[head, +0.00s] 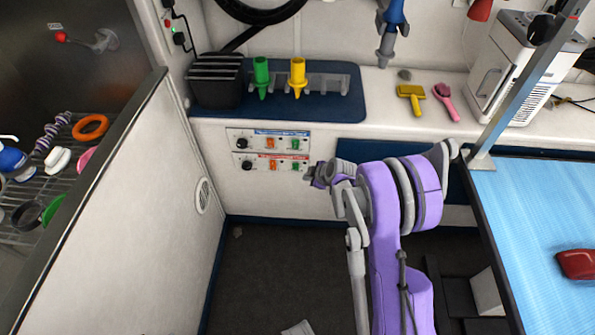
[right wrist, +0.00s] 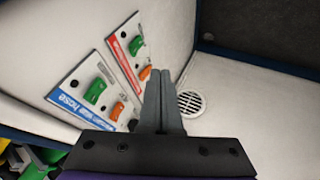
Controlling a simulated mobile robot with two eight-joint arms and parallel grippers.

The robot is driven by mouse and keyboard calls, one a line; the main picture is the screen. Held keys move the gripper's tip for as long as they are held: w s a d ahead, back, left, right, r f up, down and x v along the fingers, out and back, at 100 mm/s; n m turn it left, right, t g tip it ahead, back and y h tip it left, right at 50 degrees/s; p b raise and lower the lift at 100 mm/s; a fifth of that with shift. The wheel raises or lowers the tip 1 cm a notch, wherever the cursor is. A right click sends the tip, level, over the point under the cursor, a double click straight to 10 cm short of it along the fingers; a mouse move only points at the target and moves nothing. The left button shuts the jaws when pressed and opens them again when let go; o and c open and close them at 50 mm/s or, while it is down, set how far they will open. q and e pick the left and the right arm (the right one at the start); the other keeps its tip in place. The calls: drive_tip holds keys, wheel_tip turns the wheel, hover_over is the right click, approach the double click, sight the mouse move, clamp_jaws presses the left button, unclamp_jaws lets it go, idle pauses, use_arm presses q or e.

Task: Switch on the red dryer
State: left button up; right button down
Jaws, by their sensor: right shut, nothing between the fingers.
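Two control panels are on the white counter front: a blue-labelled one (head: 268,140) above a red-labelled one (head: 258,158). Each has a black knob, an orange switch and a green switch. In the right wrist view the red-labelled panel (right wrist: 115,48) shows its green switch (right wrist: 136,46) and orange switch (right wrist: 146,72). My right gripper (head: 312,176) is shut and empty, near the red panel's right end in the head view; its fingertips also show in the wrist view (right wrist: 160,76), overlapping the panel's edge. Contact cannot be told. A red nozzle (head: 480,9) hangs at the top. My left gripper is out of view.
A blue-topped table (head: 530,215) with a red object (head: 578,264) stands at the right. A partition (head: 120,220) with a round vent (head: 202,195) is at the left. Brushes (head: 412,98) and coloured nozzles (head: 298,75) are on the counter. Dark floor (head: 275,260) is open below the panels.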

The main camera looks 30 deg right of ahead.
idle(0.3)
drive_tip(key=b, duration=0.2)
approach(294, 168)
drive_tip(key=x, duration=0.5)
drive_tip(key=shift+s+a+f, duration=0.15)
drive_tip(key=shift+a+f, duration=0.05)
drive_tip(key=shift+w+d+r+g+y, duration=0.25)
drive_tip(key=shift+w+g+y, duration=0.05)
drive_tip(key=shift+w, duration=0.05)
drive_tip(key=shift+f, duration=0.1)
